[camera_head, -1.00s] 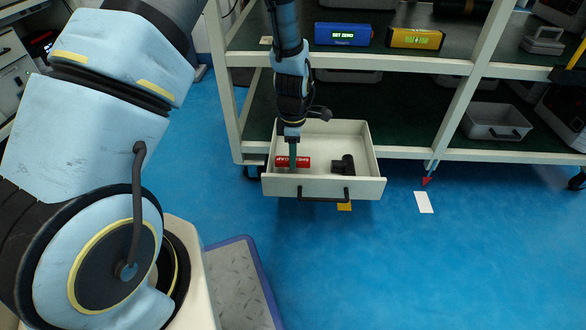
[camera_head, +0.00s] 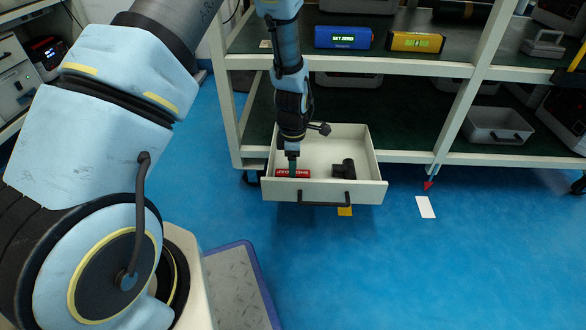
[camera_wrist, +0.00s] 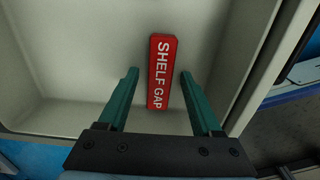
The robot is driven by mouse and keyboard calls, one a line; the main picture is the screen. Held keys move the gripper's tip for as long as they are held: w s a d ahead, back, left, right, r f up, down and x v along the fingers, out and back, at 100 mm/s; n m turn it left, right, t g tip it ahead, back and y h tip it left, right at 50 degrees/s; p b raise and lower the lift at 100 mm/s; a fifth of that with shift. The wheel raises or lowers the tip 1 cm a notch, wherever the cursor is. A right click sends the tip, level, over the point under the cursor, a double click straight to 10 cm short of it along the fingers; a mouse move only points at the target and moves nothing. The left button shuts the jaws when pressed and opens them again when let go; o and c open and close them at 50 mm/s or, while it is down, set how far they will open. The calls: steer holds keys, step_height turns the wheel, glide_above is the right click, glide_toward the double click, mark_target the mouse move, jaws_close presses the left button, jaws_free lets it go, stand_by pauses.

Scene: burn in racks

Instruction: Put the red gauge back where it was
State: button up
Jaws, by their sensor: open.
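The red gauge (camera_head: 293,174), a flat bar marked "SHELF GAP", is in the left part of the pulled-out drawer (camera_head: 325,190), close behind its front wall. It looks to lie on the drawer floor. In the wrist view the gauge (camera_wrist: 161,72) shows its label between my two green fingers, with a gap on each side. My gripper (camera_head: 292,168) reaches down into the drawer and is open around the gauge, not clamping it. The gripper (camera_wrist: 158,74) also shows in the wrist view. The drawer's front wall hides the gauge's lower edge in the head view.
A dark fitting (camera_head: 344,169) lies in the drawer's right part. A blue "SET ZERO" box (camera_head: 343,37) and a yellow box (camera_head: 416,41) stand on the shelf above. A grey bin (camera_head: 495,124) sits lower right. A white card (camera_head: 425,207) lies on the floor.

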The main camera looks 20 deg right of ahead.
steer(key=shift+r, duration=0.15)
step_height(320, 180, up, 12)
steer(key=p, duration=0.5)
steer(key=w+a+r+m, duration=0.1)
steer(key=a+r+m, duration=0.4)
steer(key=a, duration=0.4)
steer(key=w+a+r+m, duration=0.1)
steer(key=a+r+m, duration=0.1)
steer(key=a+r, duration=0.55)
steer(key=s+a+r+m, duration=0.2)
steer(key=s+a+m, duration=0.1)
steer(key=a, duration=0.4)
steer(key=s+a+r+m+t, duration=0.1)
steer(key=s+a+r+m, duration=0.1)
steer(key=a, duration=0.4)
steer(key=shift+s+a+r+m+t, duration=0.35)
steer(key=shift+s+m, duration=0.15)
steer(key=shift+m, duration=0.6)
steer(key=shift+r+p, duration=0.1)
steer(key=shift+p, duration=0.2)
step_height(320, 180, up, 40)
steer(key=p, duration=3.9)
steer(key=shift+p, duration=0.4)
